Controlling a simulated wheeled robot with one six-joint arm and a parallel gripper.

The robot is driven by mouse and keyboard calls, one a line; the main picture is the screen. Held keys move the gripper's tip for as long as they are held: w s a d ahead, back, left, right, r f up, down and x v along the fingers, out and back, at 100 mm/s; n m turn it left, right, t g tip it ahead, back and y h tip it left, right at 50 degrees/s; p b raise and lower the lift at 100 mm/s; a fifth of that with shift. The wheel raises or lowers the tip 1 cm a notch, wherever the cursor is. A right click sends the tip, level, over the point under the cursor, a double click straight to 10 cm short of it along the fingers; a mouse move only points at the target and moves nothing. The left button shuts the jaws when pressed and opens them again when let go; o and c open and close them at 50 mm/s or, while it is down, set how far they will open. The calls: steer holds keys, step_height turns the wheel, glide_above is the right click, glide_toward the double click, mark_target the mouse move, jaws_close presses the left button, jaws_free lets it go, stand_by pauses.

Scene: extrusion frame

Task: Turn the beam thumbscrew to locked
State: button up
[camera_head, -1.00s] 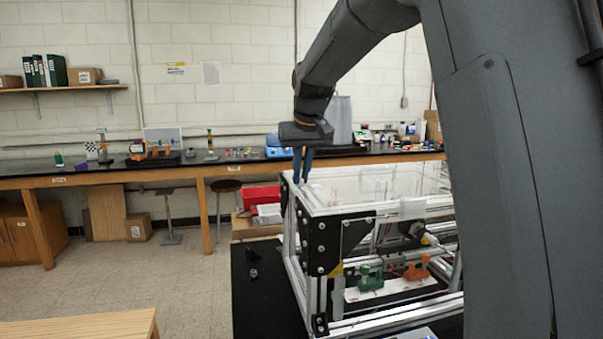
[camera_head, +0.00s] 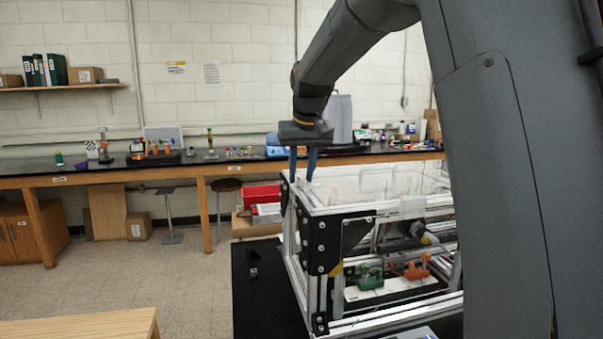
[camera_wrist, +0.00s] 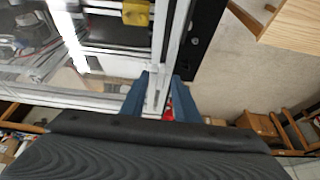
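My gripper (camera_head: 303,163) points down at the far left top corner of the aluminium extrusion frame (camera_head: 345,211). Its two blue fingers are apart, with a visible gap between them. In the wrist view the open fingers (camera_wrist: 160,98) stand either side of a frame beam (camera_wrist: 168,60). A small red patch (camera_wrist: 169,106) shows between or behind the fingers; I cannot tell if it is part of a thumbscrew or a background item. No thumbscrew is clear in the head view, and its lock state cannot be read. I cannot tell whether the fingers touch anything.
Green (camera_head: 370,275) and orange (camera_head: 416,268) clamp-like parts sit on a white plate low in the frame. Black corner plates (camera_head: 320,240) cover the near corner. A red bin (camera_head: 262,195) and boxes stand beyond.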

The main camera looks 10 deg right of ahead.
mark_target(304, 190)
steer(key=shift+r, duration=0.1)
steer(key=b+v, duration=0.2)
steer(key=v, duration=0.5)
steer(key=shift+r, duration=0.3)
steer(key=shift+s, duration=0.2)
